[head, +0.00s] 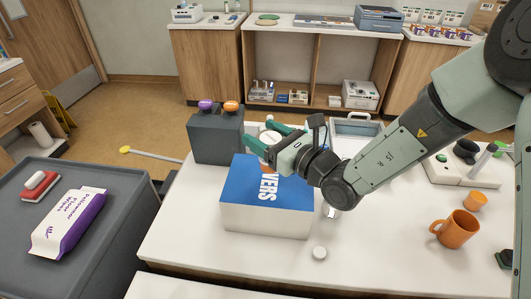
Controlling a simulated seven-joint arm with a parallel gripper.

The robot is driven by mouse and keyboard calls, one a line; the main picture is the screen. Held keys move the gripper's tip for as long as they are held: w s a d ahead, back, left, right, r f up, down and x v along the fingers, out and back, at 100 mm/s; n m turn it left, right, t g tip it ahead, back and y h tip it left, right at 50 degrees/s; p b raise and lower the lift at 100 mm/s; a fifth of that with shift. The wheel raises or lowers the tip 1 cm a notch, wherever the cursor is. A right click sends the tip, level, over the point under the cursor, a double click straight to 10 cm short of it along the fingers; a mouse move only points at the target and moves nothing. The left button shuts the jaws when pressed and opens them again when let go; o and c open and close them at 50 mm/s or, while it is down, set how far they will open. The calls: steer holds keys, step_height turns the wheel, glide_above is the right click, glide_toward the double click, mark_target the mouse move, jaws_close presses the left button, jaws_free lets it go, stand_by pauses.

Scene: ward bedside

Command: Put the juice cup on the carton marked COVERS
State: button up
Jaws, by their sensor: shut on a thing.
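The carton marked COVERS (240,190) stands on the white table. Its top is blue with white letters, of which "VERS" shows, and its sides are pale. My gripper (268,137) is above the carton's far edge, with its green fingers pointing left and away. It is shut on a pale, round thing (269,136) that looks like the juice cup, mostly hidden by the fingers. I cannot tell how far above the carton it is. My wrist covers the carton's far right part.
A dark grey box (214,140) with purple and orange knobs stands behind left of the carton. A white cap (319,253) lies in front. An orange mug (456,230) and a small orange cup (475,200) are at right. A grey cart (100,240) holds a wipes pack (68,225).

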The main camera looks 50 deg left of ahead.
steer(key=shift+f, duration=2.05)
steer(key=o, duration=1.2)
steer(key=shift+f, duration=0.2)
steer(key=shift+r, duration=0.2)
steer(key=d, duration=0.4)
steer(key=w+d, duration=0.1)
steer(key=d, duration=0.3)
steer(key=w+d, duration=0.1)
steer(key=d, duration=0.3)
